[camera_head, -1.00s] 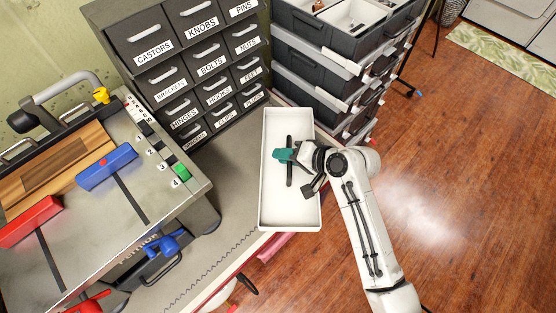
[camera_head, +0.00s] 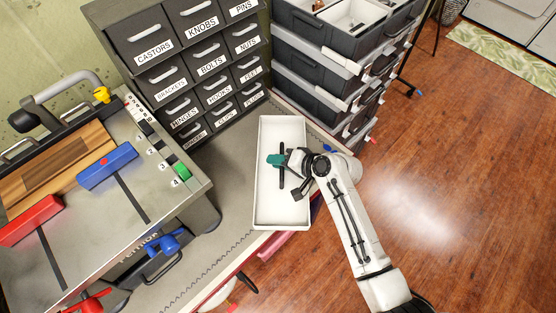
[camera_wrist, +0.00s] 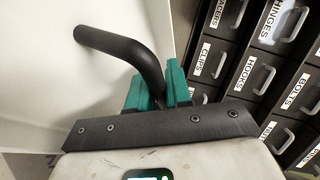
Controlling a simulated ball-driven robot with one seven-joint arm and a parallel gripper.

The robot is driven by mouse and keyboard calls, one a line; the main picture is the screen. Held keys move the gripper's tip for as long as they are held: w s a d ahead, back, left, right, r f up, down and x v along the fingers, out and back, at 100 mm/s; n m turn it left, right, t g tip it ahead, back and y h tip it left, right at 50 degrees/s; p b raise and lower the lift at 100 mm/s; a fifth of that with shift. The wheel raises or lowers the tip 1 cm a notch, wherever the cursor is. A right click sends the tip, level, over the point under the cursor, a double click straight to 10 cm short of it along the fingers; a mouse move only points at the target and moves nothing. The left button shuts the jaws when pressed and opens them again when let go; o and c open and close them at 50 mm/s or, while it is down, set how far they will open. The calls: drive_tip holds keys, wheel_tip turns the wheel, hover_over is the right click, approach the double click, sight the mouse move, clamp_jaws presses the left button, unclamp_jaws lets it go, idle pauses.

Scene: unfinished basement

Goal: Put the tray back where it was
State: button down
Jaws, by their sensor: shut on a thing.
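The white tray (camera_head: 265,205) is a long shallow box with a black bar handle (camera_head: 281,165) across its middle. My gripper (camera_head: 277,160), with teal fingers, is shut on that handle. In the wrist view the dark bent handle (camera_wrist: 125,48) runs between the teal fingers (camera_wrist: 158,92), over the pale inside of the tray (camera_wrist: 80,90). The tray looks empty. It is over the right part of the workbench, in front of the drawer cabinet. I cannot tell whether it touches the bench.
The labelled drawer cabinet (camera_head: 190,62) stands behind the tray. A stack of dark bins (camera_head: 318,75) rises behind to the right. A machine with red and blue clamps (camera_head: 107,165) is at left. Bare bench (camera_head: 225,160) lies left of the tray; open floor (camera_head: 455,190) is right.

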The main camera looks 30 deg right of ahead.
drive_tip(key=c, duration=1.1)
unclamp_jaws()
drive_tip(key=shift+o, duration=0.2)
drive_tip(key=shift+r, duration=0.25)
drive_tip(key=shift+s+d, duration=0.2)
drive_tip(key=shift+s, duration=0.05)
drive_tip(key=v, duration=1.1)
drive_tip(key=s+d+f+n+g+h, duration=0.1)
drive_tip(key=s+n+g+h, duration=0.2)
drive_tip(key=s, duration=0.8)
drive_tip(key=s+d+f+n+g+h, duration=0.1)
drive_tip(key=s+f+n+g+h, duration=0.1)
drive_tip(key=s, duration=0.8)
drive_tip(key=n+g+h, duration=0.1)
drive_tip(key=n+g, duration=0.1)
drive_tip(key=g, duration=0.1)
drive_tip(key=shift+s+d+g+h+b, duration=0.25)
drive_tip(key=shift+s+g+h+b, duration=0.05)
drive_tip(key=shift+s+h+b, duration=0.1)
